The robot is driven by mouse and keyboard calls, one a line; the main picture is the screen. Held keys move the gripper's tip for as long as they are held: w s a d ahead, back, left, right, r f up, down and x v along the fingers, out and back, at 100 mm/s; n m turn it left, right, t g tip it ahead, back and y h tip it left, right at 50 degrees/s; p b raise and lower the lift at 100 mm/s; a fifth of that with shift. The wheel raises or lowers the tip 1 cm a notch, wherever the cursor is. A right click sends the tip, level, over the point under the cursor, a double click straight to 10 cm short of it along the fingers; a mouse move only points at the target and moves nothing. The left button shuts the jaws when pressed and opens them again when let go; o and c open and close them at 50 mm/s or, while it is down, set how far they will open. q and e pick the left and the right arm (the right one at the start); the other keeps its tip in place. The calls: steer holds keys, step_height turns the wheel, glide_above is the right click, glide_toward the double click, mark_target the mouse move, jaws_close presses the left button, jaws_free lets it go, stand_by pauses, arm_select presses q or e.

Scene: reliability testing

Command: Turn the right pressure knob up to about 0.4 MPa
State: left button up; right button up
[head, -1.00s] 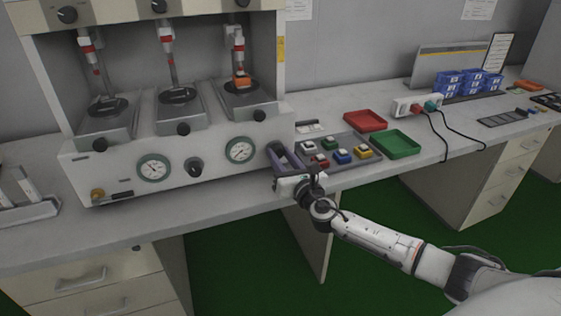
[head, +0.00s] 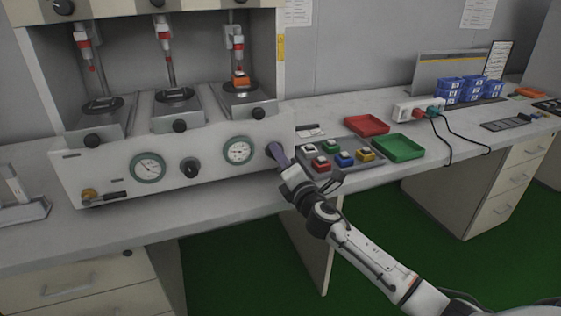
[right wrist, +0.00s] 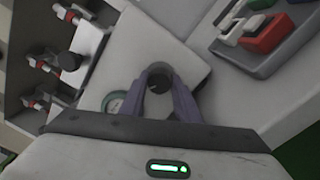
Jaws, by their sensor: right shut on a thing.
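The right pressure knob (right wrist: 161,82) is a dark round knob at the right end of the machine's white front panel. My right gripper (right wrist: 160,78) is shut on it, one purple finger on each side, in the right wrist view. In the head view my right gripper (head: 276,151) reaches the panel's right end and hides the knob. The right pressure gauge (head: 238,150), white with a green rim, is left of the gripper; its needle is too small to read. My left gripper is not in view.
A second gauge (head: 148,168) and a middle knob (head: 189,168) are further left on the panel. Right of my gripper, a grey tray (head: 342,165) holds several coloured blocks. Red (head: 367,125) and green (head: 398,148) trays lie beyond it.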

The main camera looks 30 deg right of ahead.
steer(key=m, duration=0.5)
steer(key=shift+a+f+b, duration=0.1)
steer(key=shift+b, duration=0.2)
steer(key=m, duration=0.4)
steer(key=shift+h, duration=0.3)
steer(key=shift+m, duration=0.4)
steer(key=o, duration=1.1)
steer(key=shift+c, duration=0.2)
steer(key=v, duration=1)
steer(key=shift+s+p, duration=0.2)
steer(key=shift+p, duration=0.25)
steer(key=shift+a, duration=0.1)
